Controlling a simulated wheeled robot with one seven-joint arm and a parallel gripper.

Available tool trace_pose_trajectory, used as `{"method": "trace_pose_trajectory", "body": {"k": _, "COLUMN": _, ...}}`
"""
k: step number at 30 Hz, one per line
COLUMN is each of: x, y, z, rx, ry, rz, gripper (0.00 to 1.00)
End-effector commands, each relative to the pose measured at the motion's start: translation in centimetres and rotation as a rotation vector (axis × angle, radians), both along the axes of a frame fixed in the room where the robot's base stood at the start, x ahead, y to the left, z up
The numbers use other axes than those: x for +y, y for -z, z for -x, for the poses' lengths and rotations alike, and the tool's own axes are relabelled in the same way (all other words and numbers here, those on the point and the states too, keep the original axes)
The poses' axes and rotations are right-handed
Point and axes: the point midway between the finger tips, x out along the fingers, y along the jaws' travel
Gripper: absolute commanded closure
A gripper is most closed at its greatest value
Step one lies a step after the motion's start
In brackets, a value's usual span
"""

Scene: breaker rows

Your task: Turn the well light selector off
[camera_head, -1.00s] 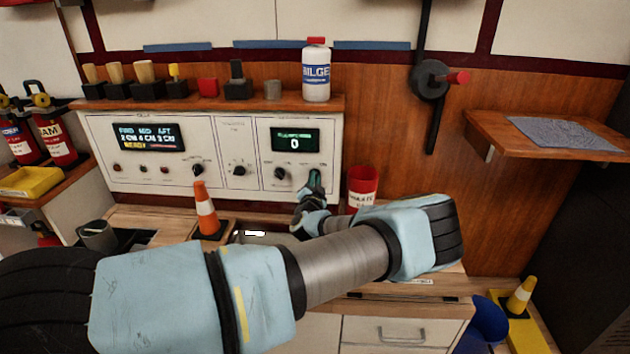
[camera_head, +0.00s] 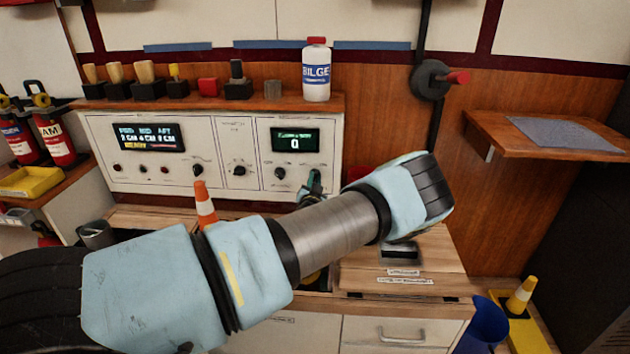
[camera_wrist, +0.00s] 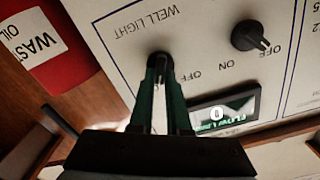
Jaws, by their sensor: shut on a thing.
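The well light selector (camera_wrist: 160,62) is a small black rotary knob on the white panel, beside the upside-down WELL LIGHT lettering in the wrist view. My gripper (camera_wrist: 161,77) is shut on this knob, with its two dark green fingers on either side of it. The fingers hide part of the knob and its pointer, so its exact setting is unclear. An OFF mark shows just right of the fingers. In the head view my gripper (camera_head: 314,182) is at the right end of the panel, below and right of the right display, and the knob is hidden there.
Another black knob (camera_wrist: 250,36) is close by on the panel. The right display (camera_head: 295,140) reads 0. A red waste oil container (camera_wrist: 38,45) stands beside the panel. An orange cone (camera_head: 205,207) stands in front of it. A white BILGE bottle (camera_head: 316,70) is on the shelf above.

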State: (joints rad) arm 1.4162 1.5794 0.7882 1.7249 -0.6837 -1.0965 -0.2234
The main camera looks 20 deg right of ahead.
Motion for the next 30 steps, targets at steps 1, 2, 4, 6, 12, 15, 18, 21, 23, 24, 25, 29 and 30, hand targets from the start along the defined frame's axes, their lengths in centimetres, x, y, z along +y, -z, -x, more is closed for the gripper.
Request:
{"method": "trace_pose_trajectory", "body": {"k": 1, "x": 0.1, "y": -0.11, "z": -0.15, "rx": 0.022, "ry": -0.003, "rz": 0.042, "gripper": 1.0}}
{"method": "trace_pose_trajectory", "body": {"k": 2, "x": 0.09, "y": -0.13, "z": -0.14, "rx": 0.035, "ry": -0.004, "rz": 0.066, "gripper": 1.0}}
{"method": "trace_pose_trajectory", "body": {"k": 4, "x": 0.15, "y": -0.15, "z": -0.18, "rx": 0.067, "ry": -0.004, "rz": 0.125, "gripper": 1.0}}
{"method": "trace_pose_trajectory", "body": {"k": 6, "x": 0.19, "y": -0.13, "z": -0.21, "rx": 0.098, "ry": -0.003, "rz": 0.183, "gripper": 1.0}}
{"method": "trace_pose_trajectory", "body": {"k": 12, "x": 0.31, "y": -0.1, "z": -0.28, "rx": 0.19, "ry": -0.003, "rz": 0.351, "gripper": 1.0}}
{"method": "trace_pose_trajectory", "body": {"k": 15, "x": 0.36, "y": -0.06, "z": -0.28, "rx": 0.236, "ry": -0.002, "rz": 0.434, "gripper": 1.0}}
{"method": "trace_pose_trajectory", "body": {"k": 18, "x": 0.44, "y": -0.04, "z": -0.33, "rx": 0.281, "ry": -0.002, "rz": 0.517, "gripper": 1.0}}
{"method": "trace_pose_trajectory", "body": {"k": 21, "x": 0.47, "y": -0.01, "z": -0.36, "rx": 0.326, "ry": -0.001, "rz": 0.6, "gripper": 1.0}}
{"method": "trace_pose_trajectory", "body": {"k": 23, "x": 0.53, "y": 0.08, "z": -0.38, "rx": 0.353, "ry": -0.002, "rz": 0.648, "gripper": 1.0}}
{"method": "trace_pose_trajectory", "body": {"k": 24, "x": 0.5, "y": 0.07, "z": -0.36, "rx": 0.371, "ry": -0.001, "rz": 0.679, "gripper": 1.0}}
{"method": "trace_pose_trajectory", "body": {"k": 25, "x": 0.56, "y": 0.06, "z": -0.4, "rx": 0.382, "ry": -0.001, "rz": 0.703, "gripper": 1.0}}
{"method": "trace_pose_trajectory", "body": {"k": 29, "x": 0.59, "y": 0.13, "z": -0.38, "rx": 0.435, "ry": -0.001, "rz": 0.796, "gripper": 1.0}}
{"method": "trace_pose_trajectory", "body": {"k": 30, "x": 0.62, "y": 0.14, "z": -0.4, "rx": 0.45, "ry": -0.001, "rz": 0.822, "gripper": 1.0}}
